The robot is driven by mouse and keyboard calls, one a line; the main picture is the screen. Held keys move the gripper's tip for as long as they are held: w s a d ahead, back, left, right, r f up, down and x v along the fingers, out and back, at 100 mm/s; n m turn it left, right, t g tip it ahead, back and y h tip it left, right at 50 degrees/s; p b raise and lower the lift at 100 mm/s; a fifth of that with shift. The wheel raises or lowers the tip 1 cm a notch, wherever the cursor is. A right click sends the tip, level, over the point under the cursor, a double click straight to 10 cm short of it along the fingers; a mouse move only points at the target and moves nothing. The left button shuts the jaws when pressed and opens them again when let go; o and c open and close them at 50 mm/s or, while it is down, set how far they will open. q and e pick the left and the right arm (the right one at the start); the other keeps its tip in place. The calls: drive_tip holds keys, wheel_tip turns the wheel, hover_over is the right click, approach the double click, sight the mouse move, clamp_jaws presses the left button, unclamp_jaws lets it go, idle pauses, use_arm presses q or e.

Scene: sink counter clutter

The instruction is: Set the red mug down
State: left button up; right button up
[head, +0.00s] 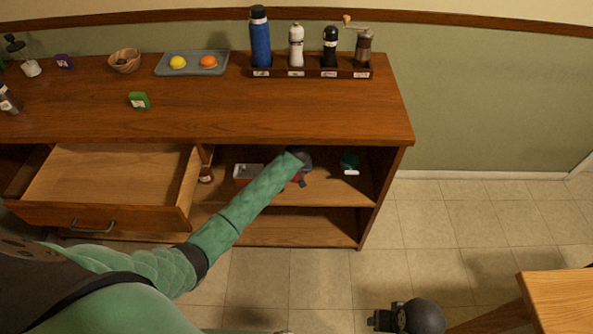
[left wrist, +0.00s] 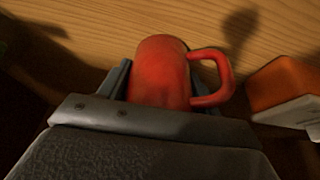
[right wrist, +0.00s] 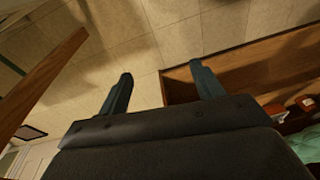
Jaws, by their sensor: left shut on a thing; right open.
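The red mug (left wrist: 160,72) is between the fingers of my left gripper (left wrist: 155,85), which is shut on it; its handle points right in the left wrist view. In the head view my left arm reaches into the upper shelf bay of the wooden cabinet, and only a bit of red mug (head: 299,179) shows beside the gripper (head: 303,168). Wooden shelf board (left wrist: 90,30) lies behind the mug; I cannot tell whether the mug touches it.
An orange and white box (left wrist: 285,85) is beside the mug handle. A dark green item (head: 350,162) stands right on the shelf, a small bottle (head: 206,173) left. An open drawer (head: 110,180) juts out left. The lower shelf (head: 300,225) looks empty.

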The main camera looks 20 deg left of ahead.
use_arm(q)
drive_tip(key=o, duration=1.2)
drive_tip(key=shift+f, duration=0.15)
